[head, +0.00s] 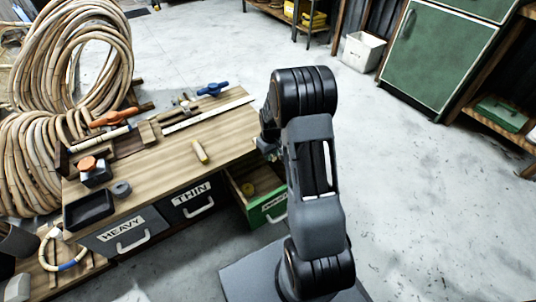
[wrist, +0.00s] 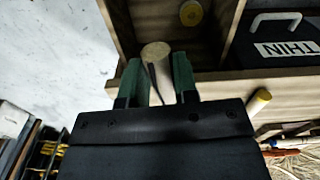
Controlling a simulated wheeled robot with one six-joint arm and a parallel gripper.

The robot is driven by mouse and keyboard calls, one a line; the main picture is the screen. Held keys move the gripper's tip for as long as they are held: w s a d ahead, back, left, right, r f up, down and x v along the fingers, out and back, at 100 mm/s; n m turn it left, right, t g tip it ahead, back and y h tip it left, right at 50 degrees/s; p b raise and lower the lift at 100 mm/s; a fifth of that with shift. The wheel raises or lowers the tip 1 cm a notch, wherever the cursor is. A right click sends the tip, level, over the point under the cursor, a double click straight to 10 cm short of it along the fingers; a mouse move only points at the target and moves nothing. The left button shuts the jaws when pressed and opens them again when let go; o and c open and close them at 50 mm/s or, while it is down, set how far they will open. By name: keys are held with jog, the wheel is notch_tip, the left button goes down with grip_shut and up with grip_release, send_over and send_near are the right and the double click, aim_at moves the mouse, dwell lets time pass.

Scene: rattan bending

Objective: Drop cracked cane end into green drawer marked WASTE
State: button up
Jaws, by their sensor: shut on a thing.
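My gripper (wrist: 157,68) is shut on the cracked cane end (wrist: 155,53), a short pale piece with a dark split down its side, between green fingers. In the head view my arm hides most of the gripper and the held piece. The green drawer (head: 270,209) stands open at the bench's right end; its label is partly legible. In the wrist view its wooden interior (wrist: 150,20) lies beyond the fingers, and the cane end appears in front of its opening. A round yellowish piece (wrist: 191,13) lies inside the drawer.
The dark THIN drawer (head: 190,199) and grey HEAVY drawer (head: 126,232) are shut beside it. A short cane piece (head: 200,151) lies on the workbench (head: 225,135). Coiled rattan (head: 35,165) stands at left. The floor (head: 430,210) at right is clear.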

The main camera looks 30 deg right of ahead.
notch_tip(320, 180, down, 6)
jog(key=b, duration=0.4)
jog(key=shift+r, duration=0.2)
jog(key=o, duration=1)
notch_tip(320, 180, up, 14)
jog(key=p, duration=0.5)
